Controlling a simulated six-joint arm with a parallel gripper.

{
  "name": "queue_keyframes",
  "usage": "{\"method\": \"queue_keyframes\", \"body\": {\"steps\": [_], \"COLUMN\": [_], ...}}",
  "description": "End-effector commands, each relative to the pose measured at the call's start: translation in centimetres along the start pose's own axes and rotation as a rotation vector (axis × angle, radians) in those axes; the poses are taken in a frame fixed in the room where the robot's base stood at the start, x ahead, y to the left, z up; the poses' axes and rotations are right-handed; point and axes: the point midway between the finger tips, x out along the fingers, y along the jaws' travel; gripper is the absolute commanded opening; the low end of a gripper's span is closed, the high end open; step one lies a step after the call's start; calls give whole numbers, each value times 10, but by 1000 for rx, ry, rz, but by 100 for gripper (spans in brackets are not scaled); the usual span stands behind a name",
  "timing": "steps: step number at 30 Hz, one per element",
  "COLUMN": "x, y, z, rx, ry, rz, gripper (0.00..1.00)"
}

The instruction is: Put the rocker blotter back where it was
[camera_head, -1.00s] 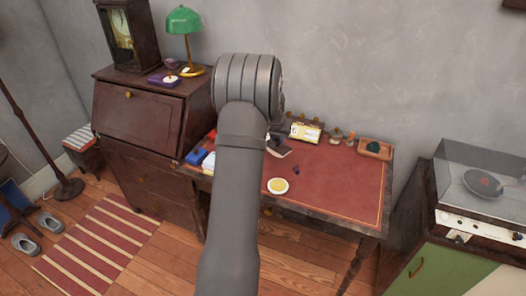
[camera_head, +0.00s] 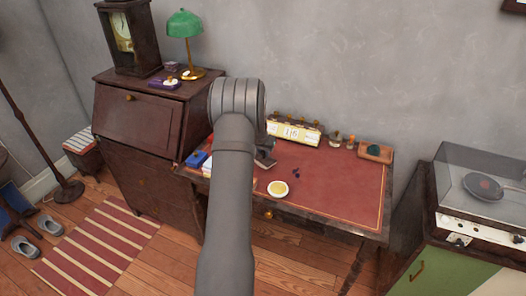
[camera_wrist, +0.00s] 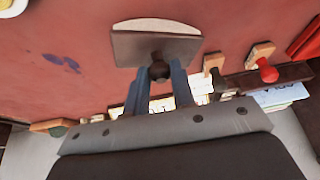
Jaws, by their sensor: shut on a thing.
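The rocker blotter (camera_wrist: 150,48) has a brown-grey body with a pale curved edge and a dark round knob. In the wrist view my gripper (camera_wrist: 158,80) is shut on this knob, with a finger on either side. In the head view the blotter (camera_head: 265,160) shows just right of my arm, over the left part of the red desk top (camera_head: 325,180). My fingers are hidden behind my arm there. I cannot tell whether the blotter touches the desk. Dark blue ink spots (camera_wrist: 61,63) lie on the red surface, apart from the blotter.
A calendar block (camera_head: 294,132) stands at the desk's back. Small bottles (camera_head: 337,140) and a wooden tray (camera_head: 376,153) are to its right. A yellow-centred dish (camera_head: 277,188) sits near the front. Wooden-handled stamps (camera_wrist: 262,63) are close to my gripper. The desk's right part is clear.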

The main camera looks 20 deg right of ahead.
Motion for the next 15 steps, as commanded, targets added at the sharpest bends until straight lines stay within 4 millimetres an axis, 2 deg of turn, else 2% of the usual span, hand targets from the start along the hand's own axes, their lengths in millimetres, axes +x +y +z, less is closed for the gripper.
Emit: {"method": "queue_keyframes", "body": {"steps": [4,5,7,15], "x": [3,3,2,2], "y": [0,0,0,0], "z": [1,1,1,1], "rx": [0,0,0,0], "ry": [0,0,0,0], "rz": [0,0,0,0], "gripper": [3,29,42,45]}}
